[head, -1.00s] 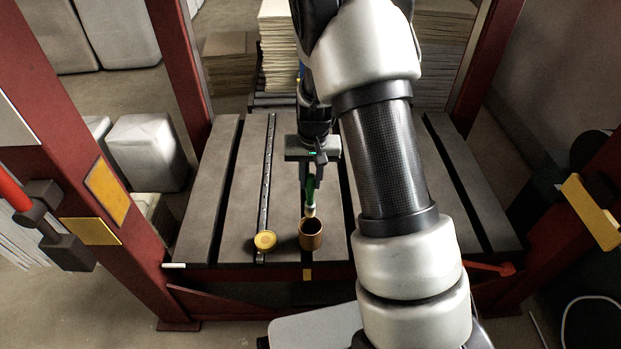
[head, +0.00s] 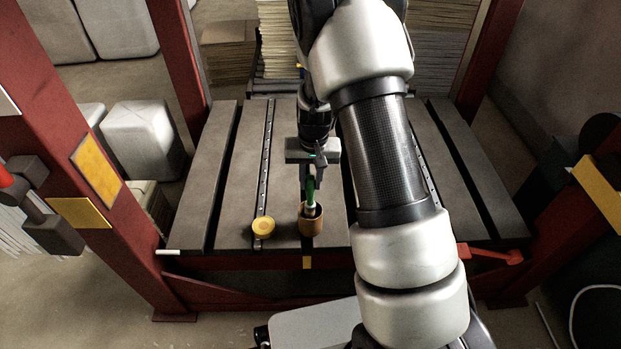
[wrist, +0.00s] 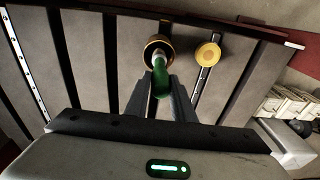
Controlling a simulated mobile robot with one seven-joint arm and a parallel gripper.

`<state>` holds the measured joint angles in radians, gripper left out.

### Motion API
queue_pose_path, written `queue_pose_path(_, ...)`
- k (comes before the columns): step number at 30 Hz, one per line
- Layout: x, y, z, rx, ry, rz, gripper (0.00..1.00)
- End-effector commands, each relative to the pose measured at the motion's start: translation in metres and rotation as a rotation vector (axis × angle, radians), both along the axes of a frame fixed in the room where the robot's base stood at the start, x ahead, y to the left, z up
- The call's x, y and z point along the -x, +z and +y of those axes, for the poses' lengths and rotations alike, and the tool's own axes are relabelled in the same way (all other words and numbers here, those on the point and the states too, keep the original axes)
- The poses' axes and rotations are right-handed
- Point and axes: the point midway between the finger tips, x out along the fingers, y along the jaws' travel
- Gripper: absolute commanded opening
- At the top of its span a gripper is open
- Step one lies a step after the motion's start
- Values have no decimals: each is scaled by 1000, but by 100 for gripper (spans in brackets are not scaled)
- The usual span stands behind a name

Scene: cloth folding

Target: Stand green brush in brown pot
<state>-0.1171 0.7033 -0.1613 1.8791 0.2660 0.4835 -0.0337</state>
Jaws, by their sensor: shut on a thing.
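The green brush (head: 310,190) is held upright by my gripper (head: 311,178), which is shut on its green handle. The brush's pale lower end is at the mouth of the brown pot (head: 311,226) and seems to reach inside the rim. The pot stands upright near the front edge of the grey slatted table. In the wrist view, the gripper fingers (wrist: 160,95) close on the green brush (wrist: 160,78). The brush's far end overlaps the opening of the brown pot (wrist: 150,47). How deep it sits is hidden.
A round yellow object (head: 263,227) stands left of the pot on the table; it also shows in the wrist view (wrist: 208,54). The grey table (head: 240,180) has dark slots and is clear to the left. Red posts (head: 100,170) frame it.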

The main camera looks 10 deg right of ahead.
Motion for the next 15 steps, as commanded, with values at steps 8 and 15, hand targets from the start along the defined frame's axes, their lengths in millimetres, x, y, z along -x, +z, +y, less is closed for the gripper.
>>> queue_pose_path(8,0,-24,0,1,0,0,0)
queue_pose_path(15,0,-35,0,0,0,0,0)
